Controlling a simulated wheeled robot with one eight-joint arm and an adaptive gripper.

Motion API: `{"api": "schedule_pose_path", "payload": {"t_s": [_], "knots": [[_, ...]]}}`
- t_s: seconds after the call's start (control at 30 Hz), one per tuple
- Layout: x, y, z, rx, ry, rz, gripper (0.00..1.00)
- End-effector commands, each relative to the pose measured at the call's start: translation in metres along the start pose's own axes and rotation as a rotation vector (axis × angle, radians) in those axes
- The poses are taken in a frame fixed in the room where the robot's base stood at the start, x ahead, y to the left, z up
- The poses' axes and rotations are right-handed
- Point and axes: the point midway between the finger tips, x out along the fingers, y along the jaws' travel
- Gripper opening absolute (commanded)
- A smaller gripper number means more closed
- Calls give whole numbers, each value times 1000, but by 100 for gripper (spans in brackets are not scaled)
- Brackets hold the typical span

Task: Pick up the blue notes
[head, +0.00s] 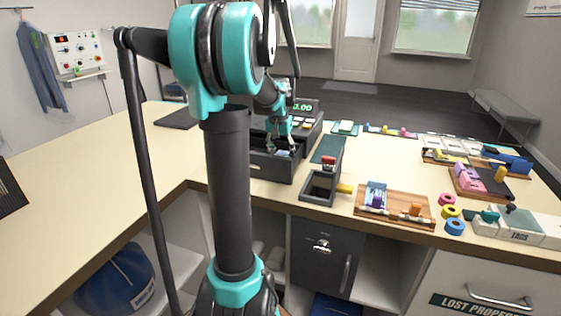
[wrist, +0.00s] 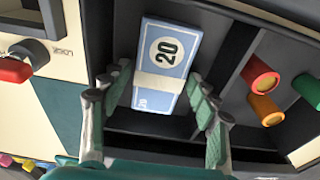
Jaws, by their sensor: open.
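The blue notes (wrist: 168,52) are a banded stack marked 20. They lie in a compartment of the dark cash drawer (wrist: 215,55), with a pale band around them. In the head view a small bluish patch of them (head: 283,153) shows in the open drawer (head: 262,168), partly hidden by my gripper. My gripper (wrist: 155,105) is open and empty above the drawer. In the wrist view its fingers straddle the lower part of the stack, one on each side. I cannot tell whether they touch it. In the head view my gripper (head: 284,143) points down over the drawer.
Orange, red and green cylinders (wrist: 260,75) lie in the drawer compartments to the right. A register with a green display (head: 303,107) stands behind. A dark open box (head: 320,187) is right of the drawer. A wooden tray (head: 395,207) and tape rolls (head: 450,212) lie farther right.

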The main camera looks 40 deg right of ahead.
Motion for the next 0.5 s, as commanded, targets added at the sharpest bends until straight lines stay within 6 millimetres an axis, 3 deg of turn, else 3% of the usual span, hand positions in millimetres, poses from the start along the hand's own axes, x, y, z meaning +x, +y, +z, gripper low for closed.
{"api": "schedule_pose_path", "payload": {"t_s": [0.1, 0.4, 0.5], "knots": [[0, 0, 0, 0, 0, 0, 60], [0, 0, 0, 0, 0, 0, 23], [0, 0, 0, 0, 0, 0, 20]]}}
